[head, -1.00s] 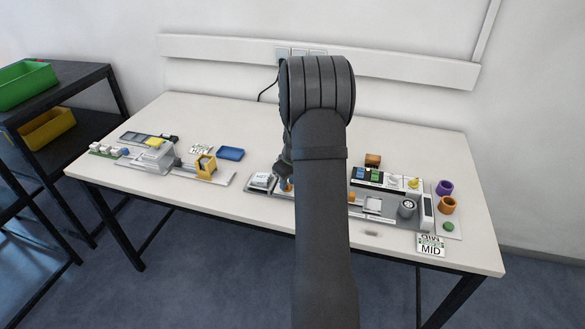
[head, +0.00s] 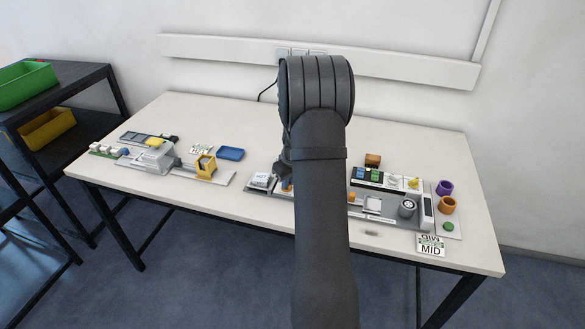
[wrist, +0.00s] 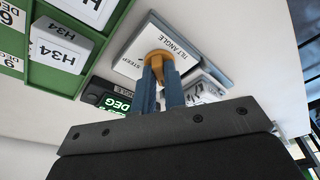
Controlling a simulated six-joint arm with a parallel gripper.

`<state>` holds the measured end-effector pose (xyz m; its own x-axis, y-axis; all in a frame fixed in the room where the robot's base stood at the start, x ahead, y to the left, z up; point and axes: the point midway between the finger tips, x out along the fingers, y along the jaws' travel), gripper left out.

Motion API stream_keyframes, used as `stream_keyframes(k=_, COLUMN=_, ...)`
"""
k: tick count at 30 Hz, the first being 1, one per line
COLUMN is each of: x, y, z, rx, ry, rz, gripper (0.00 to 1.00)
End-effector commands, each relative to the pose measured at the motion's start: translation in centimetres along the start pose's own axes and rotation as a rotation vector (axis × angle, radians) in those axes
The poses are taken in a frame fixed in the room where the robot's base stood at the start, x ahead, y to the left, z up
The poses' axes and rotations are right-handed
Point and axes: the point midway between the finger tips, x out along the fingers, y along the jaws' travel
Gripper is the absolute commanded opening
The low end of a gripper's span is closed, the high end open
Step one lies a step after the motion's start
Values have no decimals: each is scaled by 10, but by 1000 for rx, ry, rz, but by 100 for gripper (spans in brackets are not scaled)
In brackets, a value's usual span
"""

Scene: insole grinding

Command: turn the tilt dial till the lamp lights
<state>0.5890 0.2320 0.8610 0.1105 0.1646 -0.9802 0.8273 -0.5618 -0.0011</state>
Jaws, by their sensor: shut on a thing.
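The tilt dial (wrist: 157,56) is an orange knob on a white plate (wrist: 128,67) marked "TILT ANGLE" and "STEEP" in the wrist view. My gripper (wrist: 159,72) has its two blue fingers shut on the dial, one on each side. The fingers and knob hide part of the plate. A dark readout (wrist: 118,103) with green "DEG" lettering sits just below the plate. In the head view my arm covers most of the dial's area. I cannot pick out the lamp for certain or tell whether it is lit.
In the wrist view a green tray (wrist: 49,78) with "H34" blocks lies to the left. In the head view a fixture with a blue block (head: 231,154) stands left of my arm. Purple (head: 445,187) and orange (head: 447,205) cups stand at the right.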

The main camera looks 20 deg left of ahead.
Motion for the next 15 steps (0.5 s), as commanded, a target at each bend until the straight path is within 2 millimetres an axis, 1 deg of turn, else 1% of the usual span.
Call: stream_keyframes(k=15, x=-1, y=2, z=0, rx=459, ry=3, rz=97, gripper=1)
